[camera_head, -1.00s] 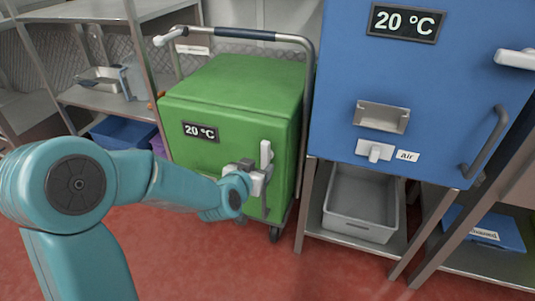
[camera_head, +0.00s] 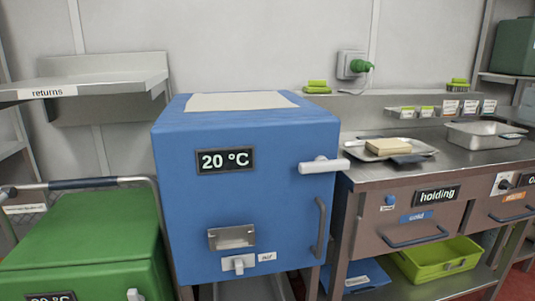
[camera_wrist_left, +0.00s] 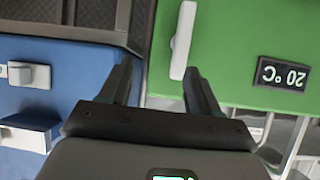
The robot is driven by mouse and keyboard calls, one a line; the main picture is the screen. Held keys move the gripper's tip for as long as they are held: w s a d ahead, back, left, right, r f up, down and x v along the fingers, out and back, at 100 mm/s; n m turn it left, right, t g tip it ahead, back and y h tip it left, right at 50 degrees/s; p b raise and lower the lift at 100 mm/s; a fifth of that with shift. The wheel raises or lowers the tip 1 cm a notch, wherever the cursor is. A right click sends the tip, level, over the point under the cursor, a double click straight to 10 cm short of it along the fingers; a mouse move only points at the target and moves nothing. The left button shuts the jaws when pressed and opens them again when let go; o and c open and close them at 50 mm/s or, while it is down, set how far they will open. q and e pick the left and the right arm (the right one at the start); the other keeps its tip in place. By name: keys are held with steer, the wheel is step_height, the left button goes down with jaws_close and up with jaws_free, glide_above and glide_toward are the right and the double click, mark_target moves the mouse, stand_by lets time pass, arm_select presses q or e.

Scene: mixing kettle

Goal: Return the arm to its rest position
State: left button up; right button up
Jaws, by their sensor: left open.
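My left gripper (camera_wrist_left: 158,90) shows in the left wrist view with its two dark fingers spread apart and nothing between them. Beyond its fingers are the green box (camera_wrist_left: 232,45), with a white latch handle (camera_wrist_left: 184,40) and a "20 °C" display, and the blue box (camera_wrist_left: 60,85) at the left. The fingers look apart from the latch handle. In the head view neither arm shows. The green box (camera_head: 95,235) stands at the lower left there, and the blue box (camera_head: 250,150) stands in the middle, with a white lever handle (camera_head: 324,165) on its front.
A steel counter (camera_head: 455,160) with a tray (camera_head: 390,148), a pan (camera_head: 485,135) and drawers labelled "holding" stands at the right. A yellow-green bin (camera_head: 436,262) sits below it. A "returns" shelf (camera_head: 95,86) is at upper left. The green box's cart rail (camera_head: 85,183) stands beside the blue box.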

arm_select(q)
steer(key=s+d+g+h+p, duration=0.6)
steer(key=s+d+g+p, duration=0.5)
steer(key=s+d+p, duration=0.8)
steer(key=s+p, duration=0.4)
steer(key=shift+r+g, duration=0.2)
steer(key=shift+g, duration=0.1)
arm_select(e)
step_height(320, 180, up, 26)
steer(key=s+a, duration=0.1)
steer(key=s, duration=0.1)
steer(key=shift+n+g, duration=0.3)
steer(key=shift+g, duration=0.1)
arm_select(q)
steer(key=shift+s, duration=0.1)
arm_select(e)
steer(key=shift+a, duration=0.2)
